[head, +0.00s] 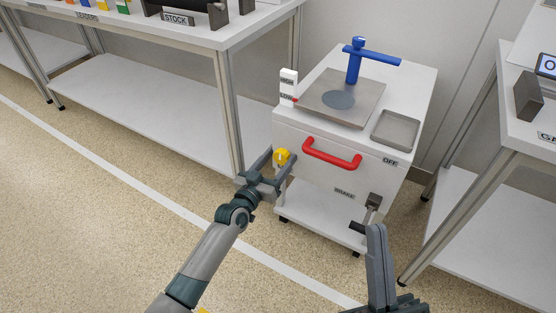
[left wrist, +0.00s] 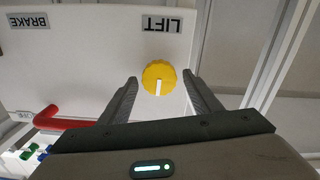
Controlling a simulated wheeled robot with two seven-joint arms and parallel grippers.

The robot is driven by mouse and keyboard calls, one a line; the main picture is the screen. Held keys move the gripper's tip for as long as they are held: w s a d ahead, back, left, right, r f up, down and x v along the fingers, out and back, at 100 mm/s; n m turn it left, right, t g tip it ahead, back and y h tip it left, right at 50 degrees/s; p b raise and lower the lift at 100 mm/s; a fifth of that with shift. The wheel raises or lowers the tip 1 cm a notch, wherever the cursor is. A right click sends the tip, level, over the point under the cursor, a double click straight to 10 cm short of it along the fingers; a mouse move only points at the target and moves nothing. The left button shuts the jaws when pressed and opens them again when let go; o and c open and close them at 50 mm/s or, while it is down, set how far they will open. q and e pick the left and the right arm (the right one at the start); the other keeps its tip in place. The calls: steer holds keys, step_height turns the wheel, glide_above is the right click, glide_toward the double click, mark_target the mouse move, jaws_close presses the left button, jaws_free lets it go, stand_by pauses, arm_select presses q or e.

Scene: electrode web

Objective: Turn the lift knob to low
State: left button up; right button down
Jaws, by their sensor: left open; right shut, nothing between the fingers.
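The lift knob is a round yellow knob (head: 282,157) on the front face of the white cabinet. It also shows in the left wrist view (left wrist: 158,74), with a white pointer mark on it, near the label LIFT (left wrist: 162,25). My left gripper (head: 271,160) is open with its fingers on either side of the knob; in the left wrist view gaps show between knob and fingers. A height scale (head: 288,88) marked HIGH and LOW stands at the cabinet's top left edge, with a red pointer by LOW. My right gripper (head: 376,230) is shut and empty, in front of the cabinet's lower right.
A red handle (head: 332,153) is right of the knob. A brake lever (head: 373,203) sticks out lower down. A blue T-shaped post (head: 354,62) stands over the metal plate (head: 340,100). Tables stand left (head: 180,55) and right (head: 530,135). The floor in front is open.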

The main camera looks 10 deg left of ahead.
arm_select(q)
steer(key=c, duration=1)
steer(key=shift+c, duration=0.2)
arm_select(e)
steer(key=shift+r, duration=0.1)
arm_select(q)
steer(key=shift+n+p, duration=0.3)
steer(key=shift+p, duration=0.05)
steer(key=o, duration=1)
steer(key=shift+o, duration=0.2)
arm_select(e)
steer(key=shift+s+a+f+g, duration=0.1)
steer(key=shift+a+f+g, duration=0.2)
steer(key=shift+f, duration=0.2)
steer(key=shift+a+f+g, duration=0.2)
steer(key=shift+f+g, duration=0.2)
steer(key=shift+f, duration=0.05)
steer(key=shift+r, duration=0.1)
